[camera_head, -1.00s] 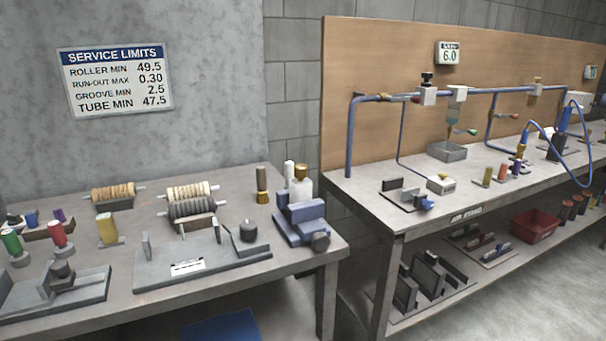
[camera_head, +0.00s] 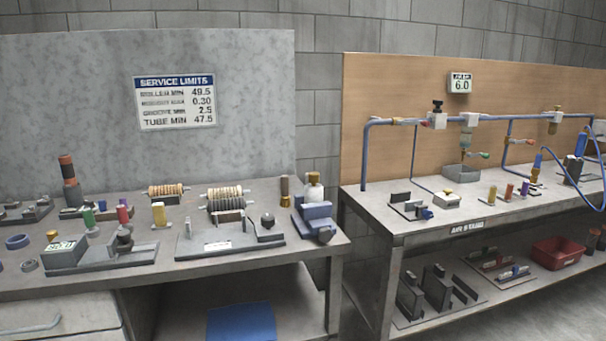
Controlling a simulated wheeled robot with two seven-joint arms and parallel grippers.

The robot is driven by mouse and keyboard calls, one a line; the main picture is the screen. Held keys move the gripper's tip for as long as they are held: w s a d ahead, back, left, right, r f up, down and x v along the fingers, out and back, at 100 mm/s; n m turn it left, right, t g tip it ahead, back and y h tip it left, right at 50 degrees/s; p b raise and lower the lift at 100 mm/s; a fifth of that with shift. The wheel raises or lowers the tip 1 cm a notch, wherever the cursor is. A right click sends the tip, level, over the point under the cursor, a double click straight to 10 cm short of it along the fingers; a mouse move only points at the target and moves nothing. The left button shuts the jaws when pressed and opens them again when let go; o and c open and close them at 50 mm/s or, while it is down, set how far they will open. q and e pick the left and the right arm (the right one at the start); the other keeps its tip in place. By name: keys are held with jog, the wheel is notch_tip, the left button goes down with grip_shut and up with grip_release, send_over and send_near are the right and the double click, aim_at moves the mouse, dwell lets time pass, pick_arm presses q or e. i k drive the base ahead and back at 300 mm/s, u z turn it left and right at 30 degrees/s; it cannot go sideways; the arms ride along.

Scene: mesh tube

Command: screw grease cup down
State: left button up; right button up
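No grease cup can be made out for certain in the head view. A dark round knob (camera_head: 267,221) stands at the right end of a grey fixture (camera_head: 218,246) on the left bench. A similar dark knobbed piece (camera_head: 124,238) sits on another grey fixture to its left. Whether either is the grease cup, I cannot tell. Neither of my grippers is in view.
The left bench (camera_head: 180,268) also holds a blue vise-like block (camera_head: 317,219), ribbed rollers (camera_head: 226,197) and coloured cylinders. The right bench (camera_head: 385,222) carries blue piping (camera_head: 366,160). A gap separates the benches. A red bin (camera_head: 557,253) is on the lower shelf.

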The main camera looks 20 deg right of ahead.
aim_at(313, 176)
jog(key=u, duration=0.15)
jog(key=i, duration=0.85)
jog(key=z, duration=0.3)
